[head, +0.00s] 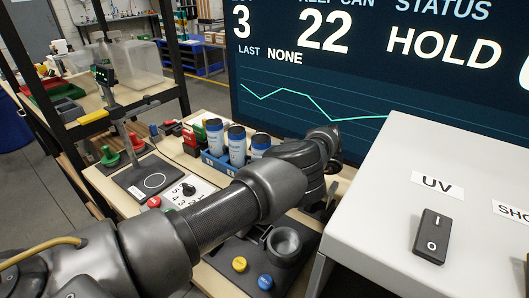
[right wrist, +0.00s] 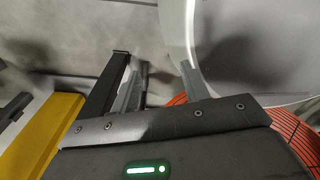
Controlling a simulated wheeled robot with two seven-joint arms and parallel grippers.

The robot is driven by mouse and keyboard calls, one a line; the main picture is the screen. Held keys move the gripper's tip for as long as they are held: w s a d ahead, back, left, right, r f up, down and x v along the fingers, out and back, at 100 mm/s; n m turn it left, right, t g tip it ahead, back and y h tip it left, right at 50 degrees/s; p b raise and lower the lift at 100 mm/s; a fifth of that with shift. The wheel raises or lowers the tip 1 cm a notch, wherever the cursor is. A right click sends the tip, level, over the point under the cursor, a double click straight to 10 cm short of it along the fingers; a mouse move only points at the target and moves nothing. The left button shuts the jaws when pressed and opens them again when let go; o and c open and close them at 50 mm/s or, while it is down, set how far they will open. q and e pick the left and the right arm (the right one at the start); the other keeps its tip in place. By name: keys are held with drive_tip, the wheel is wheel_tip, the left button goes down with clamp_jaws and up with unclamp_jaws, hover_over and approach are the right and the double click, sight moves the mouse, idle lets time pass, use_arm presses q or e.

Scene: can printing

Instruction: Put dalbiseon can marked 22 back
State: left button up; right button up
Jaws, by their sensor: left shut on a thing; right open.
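A few white and blue cans with dark tops, the nearest ones (head: 215,139) and (head: 237,146), stand in a blue rack (head: 222,170) at the middle of the bench in the head view. Their numbers are too small to read. My left arm crosses the view, and my left gripper (head: 330,150) is at its far end, to the right of the rack. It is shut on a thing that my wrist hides. My right gripper (right wrist: 160,78) is open and empty in the right wrist view.
A screen (head: 330,45) reads KEEP CAN 22 and HOLD. A white box (head: 430,140) with a UV switch stands at the right. A black stand (head: 150,180), a numbered dial panel (head: 187,190) and a fixture with yellow and blue buttons (head: 262,255) lie near my left arm.

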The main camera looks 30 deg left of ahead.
use_arm(q)
drive_tip(key=shift+s+f+b, duration=0.15)
drive_tip(key=shift+f+b, duration=0.15)
drive_tip(key=shift+f, duration=0.6)
drive_tip(key=shift+c, duration=0.5)
drive_tip(key=o, duration=1.2)
drive_tip(key=shift+w+a+f, duration=0.1)
drive_tip(key=shift+w, duration=0.1)
drive_tip(key=shift+r, duration=0.3)
